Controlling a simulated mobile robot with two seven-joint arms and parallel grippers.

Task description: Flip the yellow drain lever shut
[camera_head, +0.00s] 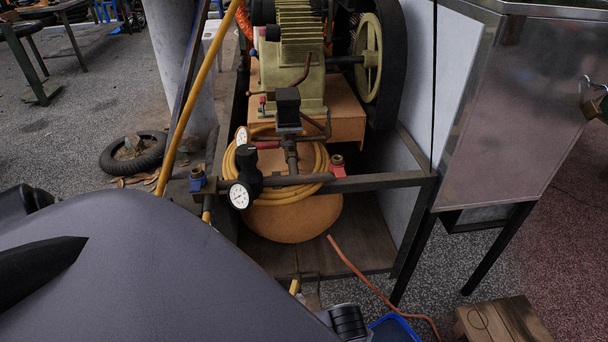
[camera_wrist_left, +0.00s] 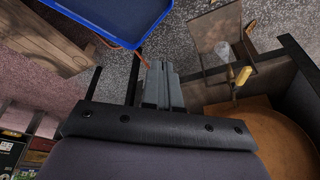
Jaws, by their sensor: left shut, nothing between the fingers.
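The yellow drain lever (camera_head: 294,287) shows small below the round orange-brown tank (camera_head: 290,220) in the head view, partly cut off by my left arm. In the left wrist view the yellow lever (camera_wrist_left: 243,76) is right of the fingers, next to a metal fitting and near the tank's rounded side (camera_wrist_left: 275,130). My left gripper (camera_wrist_left: 160,72) has its grey fingers together and empty, apart from the lever. My arm hides the left gripper in the head view. My right gripper is not in view.
A blue tray (camera_head: 392,328) lies on the ground, with a wooden crate (camera_head: 502,320) to its right. An orange hose (camera_head: 365,280) runs down past the cart's frame (camera_head: 385,181). Gauges (camera_head: 239,195) and yellow hose (camera_head: 318,165) sit above the tank.

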